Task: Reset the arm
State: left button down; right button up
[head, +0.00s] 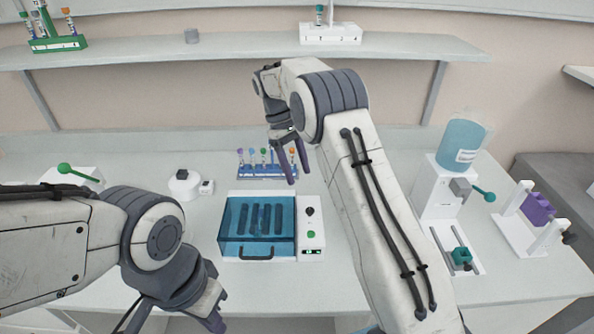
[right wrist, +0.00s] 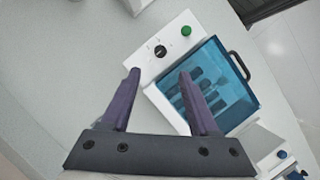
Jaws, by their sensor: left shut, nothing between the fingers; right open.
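My right gripper (head: 298,177) is raised over the bench, in front of the blue tube rack, in the head view. Its two purple fingers are apart and empty; they also show in the right wrist view (right wrist: 160,75), with bare bench and the edge of the blue-lidded device beyond them. My left gripper (head: 215,318) hangs low at the bottom of the head view, near the front of the bench. Its fingers are close together with nothing seen between them. My right forearm hides part of the bench's middle right.
The blue-lidded device (head: 258,228) stands mid-bench. Behind it is a blue rack (head: 262,171) of several tubes. A white dispenser with a blue bottle (head: 461,143) and a purple-block stand (head: 538,208) are at right. A shelf (head: 235,54) carries a green rack (head: 58,44) and a white rack (head: 330,34).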

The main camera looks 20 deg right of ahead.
dwell(0.4)
jog(key=s+a+r+n+t+y, duration=0.15)
jog(key=s+a+r, duration=0.45)
jog(key=s+a, duration=0.65)
jog(key=s+a+f+t+y, duration=0.1)
jog(key=s+f+t, duration=0.1)
jog(key=s, duration=1.9)
jog(key=shift+s+f+y+b, duration=0.35)
jog(key=shift+f+b, duration=0.05)
jog(key=shift+f, duration=0.1)
